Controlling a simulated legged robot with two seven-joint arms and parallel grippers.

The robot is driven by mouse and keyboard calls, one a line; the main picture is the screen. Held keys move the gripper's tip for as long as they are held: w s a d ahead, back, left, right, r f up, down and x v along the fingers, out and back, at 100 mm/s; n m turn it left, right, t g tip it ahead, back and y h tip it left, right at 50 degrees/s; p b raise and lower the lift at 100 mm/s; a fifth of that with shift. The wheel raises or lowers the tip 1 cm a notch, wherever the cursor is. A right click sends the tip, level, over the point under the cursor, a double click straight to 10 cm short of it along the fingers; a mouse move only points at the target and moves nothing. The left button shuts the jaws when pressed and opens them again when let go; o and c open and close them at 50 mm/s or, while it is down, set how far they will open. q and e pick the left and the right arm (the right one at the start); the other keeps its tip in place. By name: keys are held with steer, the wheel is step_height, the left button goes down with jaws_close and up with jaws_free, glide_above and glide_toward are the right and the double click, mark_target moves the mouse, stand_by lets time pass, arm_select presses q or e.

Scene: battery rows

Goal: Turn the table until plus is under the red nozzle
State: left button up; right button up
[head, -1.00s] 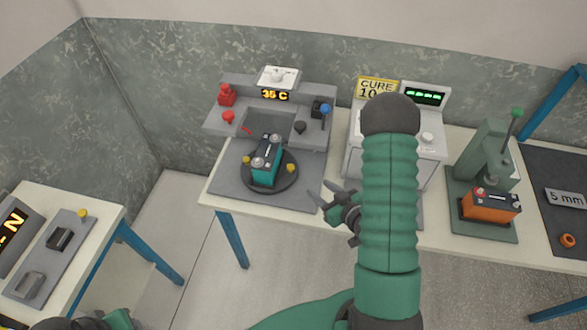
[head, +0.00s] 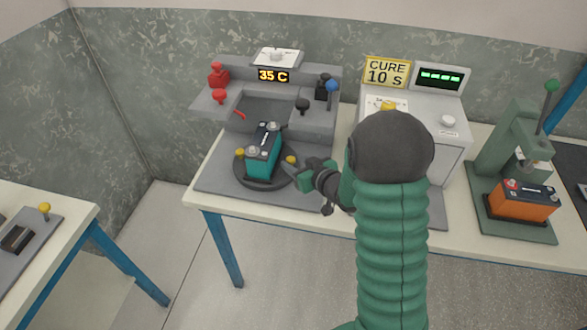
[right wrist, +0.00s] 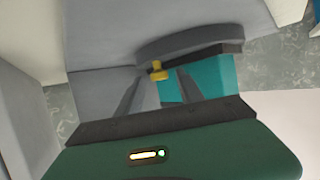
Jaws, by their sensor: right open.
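A teal battery (head: 262,158) with a dark top stands on a dark round turntable (head: 245,178). Its plus mark is too small to read. The turntable has a yellow knob (head: 240,153) on its left and another yellow knob (head: 291,160) on its right. The red nozzle (head: 219,97) is behind the table at the left, and a dark nozzle (head: 302,105) at the right. My right gripper (head: 292,170) is open beside the right knob. In the right wrist view this yellow knob (right wrist: 157,70) shows just beyond the fingertips, between them. My left gripper is out of view.
A display (head: 273,76) reads 35 C. A white machine (head: 440,150) with a "CURE 10 s" sign (head: 387,72) is partly hidden behind my arm. A green press (head: 508,140) with an orange battery (head: 522,203) stands at right. Another table (head: 50,240) is at left.

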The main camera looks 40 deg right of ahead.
steer(key=shift+w+d+f, duration=0.15)
steer(key=shift+w+f, duration=0.05)
steer(key=shift+w, duration=0.35)
steer(key=shift+c, duration=0.4)
jaws_close()
stand_by(0.6)
